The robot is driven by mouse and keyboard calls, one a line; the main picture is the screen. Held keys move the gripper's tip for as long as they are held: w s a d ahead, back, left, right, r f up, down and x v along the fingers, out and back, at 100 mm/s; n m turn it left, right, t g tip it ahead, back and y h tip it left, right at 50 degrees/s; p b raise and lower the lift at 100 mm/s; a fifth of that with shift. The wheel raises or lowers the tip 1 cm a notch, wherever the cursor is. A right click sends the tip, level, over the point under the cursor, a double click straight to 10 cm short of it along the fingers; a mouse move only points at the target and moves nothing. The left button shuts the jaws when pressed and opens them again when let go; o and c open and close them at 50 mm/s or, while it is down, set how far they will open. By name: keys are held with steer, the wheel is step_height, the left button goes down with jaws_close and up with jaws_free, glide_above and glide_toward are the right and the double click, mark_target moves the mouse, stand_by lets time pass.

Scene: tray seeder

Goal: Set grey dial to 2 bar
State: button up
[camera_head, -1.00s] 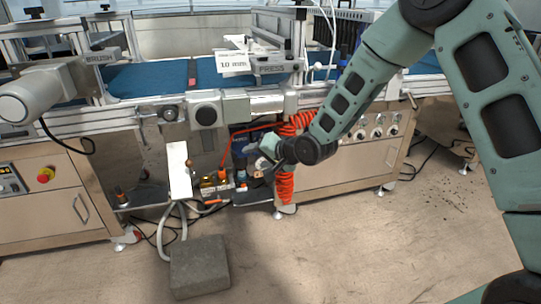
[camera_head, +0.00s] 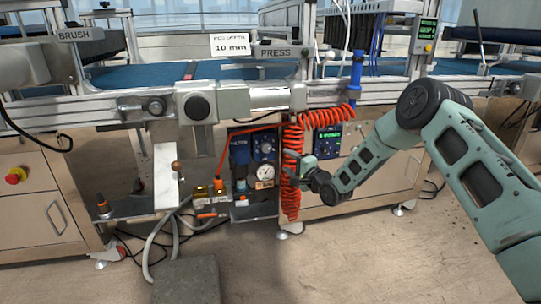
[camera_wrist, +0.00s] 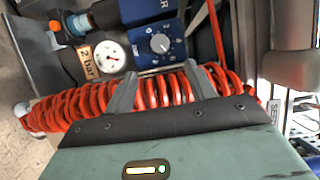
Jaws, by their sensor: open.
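The grey dial (camera_wrist: 160,43) is a small round knob with a pointer on a blue box (camera_wrist: 172,22). In the head view, this blue box (camera_head: 265,143) hangs under the machine frame, left of the red coiled hose. A white round gauge (camera_wrist: 109,57) sits beside the dial; its needle is too small to read surely. A tan tag (camera_wrist: 87,63) reads "2 bar". My gripper (camera_wrist: 162,85) is open and apart from the dial. Its two fingers overlap the red coiled hose in the wrist view; touching cannot be told. It also shows in the head view (camera_head: 291,168).
The red coiled hose (camera_head: 291,185) hangs close to my gripper. Another panel with a green display (camera_head: 328,143) is just right. A grey block (camera_head: 187,281) is on the otherwise open floor in front.

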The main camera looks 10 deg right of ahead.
mark_target(268, 149)
steer(key=b+x, duration=0.3)
steer(key=x, duration=0.6)
steer(key=shift+w+a+f, duration=0.1)
steer(key=shift+w+f, duration=0.05)
steer(key=shift+w, duration=0.1)
steer(key=shift+x, duration=0.85)
steer(key=c, duration=1)
